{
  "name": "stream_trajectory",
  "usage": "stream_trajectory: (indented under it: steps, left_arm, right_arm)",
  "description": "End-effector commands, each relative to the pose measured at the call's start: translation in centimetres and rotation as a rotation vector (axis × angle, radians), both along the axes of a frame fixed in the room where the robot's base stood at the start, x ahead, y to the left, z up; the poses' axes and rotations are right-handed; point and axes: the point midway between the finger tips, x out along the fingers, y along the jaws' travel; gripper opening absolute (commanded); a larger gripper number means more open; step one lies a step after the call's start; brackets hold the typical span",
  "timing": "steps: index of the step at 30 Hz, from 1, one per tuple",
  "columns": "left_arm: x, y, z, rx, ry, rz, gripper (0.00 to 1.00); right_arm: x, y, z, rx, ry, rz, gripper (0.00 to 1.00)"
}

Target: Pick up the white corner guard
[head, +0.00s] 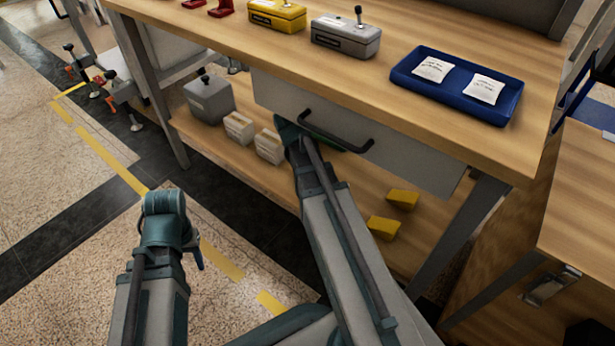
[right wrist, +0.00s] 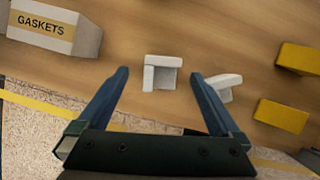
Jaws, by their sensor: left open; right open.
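A white L-shaped corner guard (right wrist: 148,78) lies on the wooden lower shelf in the right wrist view. It shows between the fingers of my right gripper (right wrist: 160,74), which is open with nothing held. A second white angled piece (right wrist: 222,84) lies just right of the right finger, partly behind it. Neither white piece can be made out in the head view, where my right arm and the drawer cover that area. My left gripper (head: 196,252) hangs over the floor at the left, away from the shelf, mostly hidden by its wrist.
Two yellow blocks (head: 403,199) lie right of the arm on the lower shelf (head: 345,205). Pale boxes (head: 240,127) and a grey case (head: 209,100) stand left. A drawer (head: 400,150) hangs above the reaching arm. A blue tray (head: 456,88) sits on the bench top.

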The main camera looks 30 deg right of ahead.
Motion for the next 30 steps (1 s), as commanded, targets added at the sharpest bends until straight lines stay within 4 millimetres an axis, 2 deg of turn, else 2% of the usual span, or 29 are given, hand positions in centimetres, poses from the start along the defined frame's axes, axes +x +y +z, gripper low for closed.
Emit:
stream_trajectory:
  steps: [5,11,20,30]
  left_arm:
    - [0.0,0.0,-0.6,0.000,0.000,0.000,0.50]
    - [0.0,0.0,-2.2,0.000,-0.001,0.000,0.50]
    - [0.0,0.0,-2.8,-0.001,-0.002,0.000,0.50]
    - [0.1,0.0,-6.6,-0.001,-0.004,0.000,0.50]
  right_arm:
    - [0.1,-0.2,-0.6,0.000,0.000,0.000,1.00]
    - [0.5,-0.7,-2.3,0.000,0.000,0.000,1.00]
    - [0.5,-0.9,-2.8,0.002,-0.001,-0.001,1.00]
    - [1.1,-2.4,-6.6,0.000,-0.001,-0.002,1.00]
